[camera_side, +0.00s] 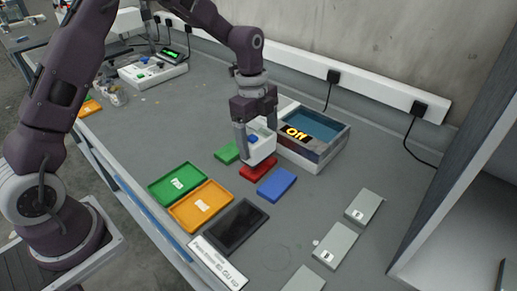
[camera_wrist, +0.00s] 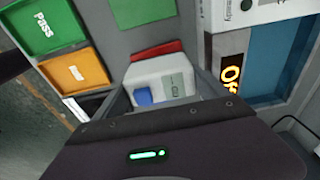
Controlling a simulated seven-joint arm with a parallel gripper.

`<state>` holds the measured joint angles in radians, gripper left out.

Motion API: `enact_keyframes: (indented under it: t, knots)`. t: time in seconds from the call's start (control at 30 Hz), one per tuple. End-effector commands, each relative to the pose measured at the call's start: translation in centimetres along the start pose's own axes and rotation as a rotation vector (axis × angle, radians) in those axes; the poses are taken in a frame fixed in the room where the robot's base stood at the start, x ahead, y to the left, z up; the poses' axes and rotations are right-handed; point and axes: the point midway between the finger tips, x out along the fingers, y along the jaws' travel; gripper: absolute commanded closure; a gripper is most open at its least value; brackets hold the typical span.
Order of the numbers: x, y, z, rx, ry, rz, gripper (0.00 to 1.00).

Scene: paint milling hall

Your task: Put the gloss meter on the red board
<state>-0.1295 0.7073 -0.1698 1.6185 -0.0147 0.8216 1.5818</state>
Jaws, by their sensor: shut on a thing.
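My gripper (camera_side: 257,140) is shut on the gloss meter (camera_side: 262,153), a white box with a blue button on top. It also shows between the fingers in the wrist view (camera_wrist: 172,69). The red board (camera_side: 257,171) lies under the meter, partly hidden by it. A red strip of the board shows past the meter's far edge in the wrist view (camera_wrist: 157,49). The meter looks upright, on or just above the board; I cannot tell whether they touch.
A green board (camera_side: 227,153) and a blue board (camera_side: 277,185) lie beside the red one. An open box with an "Off" display (camera_side: 318,135) stands close on the right. Green (camera_side: 177,183) and orange (camera_side: 201,206) trays and a black tray (camera_side: 235,227) lie in front. Grey plates (camera_side: 335,246) lie right.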

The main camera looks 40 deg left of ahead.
Motion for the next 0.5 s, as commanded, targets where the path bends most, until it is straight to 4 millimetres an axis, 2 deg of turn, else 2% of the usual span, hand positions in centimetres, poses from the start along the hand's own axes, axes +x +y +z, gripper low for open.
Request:
enact_keyframes:
  t: [0.03, 0.13, 0.5]
  knots:
    - [1.0, 0.1, 0.1, -0.001, 0.000, 0.005, 0.80]
    - [2.3, 0.1, 0.2, -0.001, 0.000, 0.002, 0.80]
    - [2.8, 0.0, 0.3, -0.001, 0.000, 0.000, 0.80]
